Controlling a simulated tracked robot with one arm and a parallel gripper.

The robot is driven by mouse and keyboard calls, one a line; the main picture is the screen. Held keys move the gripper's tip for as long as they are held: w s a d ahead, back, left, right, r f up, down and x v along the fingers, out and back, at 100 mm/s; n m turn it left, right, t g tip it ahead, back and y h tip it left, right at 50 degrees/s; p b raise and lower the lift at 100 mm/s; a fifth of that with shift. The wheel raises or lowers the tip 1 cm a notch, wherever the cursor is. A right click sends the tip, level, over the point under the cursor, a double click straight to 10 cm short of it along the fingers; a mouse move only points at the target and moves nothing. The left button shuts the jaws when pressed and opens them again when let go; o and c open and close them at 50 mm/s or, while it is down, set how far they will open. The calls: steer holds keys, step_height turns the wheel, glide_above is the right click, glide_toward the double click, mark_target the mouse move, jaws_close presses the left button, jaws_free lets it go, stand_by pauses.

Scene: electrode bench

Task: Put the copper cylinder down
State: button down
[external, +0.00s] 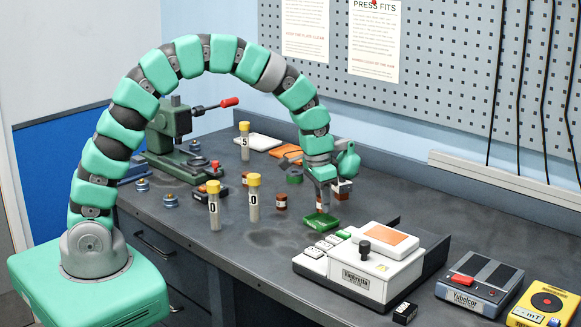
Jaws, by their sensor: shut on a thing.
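My gripper (322,203) points down over the bench, right of centre. It is shut on a small copper-coloured piece, the copper cylinder (321,200), which is partly hidden by the fingers. A small green tray (323,222) lies directly below the fingertips. The cylinder is over the tray or just at it; I cannot tell whether it touches.
Vials with yellow caps (254,200) and a small reddish-brown jar (281,202) stand left of the gripper. A white device with a black knob (360,272) stands close at the front right. A green press (172,130) is at the back left. Bare bench lies front left.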

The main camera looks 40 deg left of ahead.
mark_target(321, 211)
steer(key=shift+f, duration=1.75)
steer(key=shift+f, duration=0.1)
steer(key=c, duration=1.4)
jaws_free()
steer(key=shift+s, duration=0.1)
step_height(321, 211, up, 12)
steer(key=s, duration=0.1)
steer(key=shift+a, duration=0.35)
steer(key=shift+s, duration=0.1)
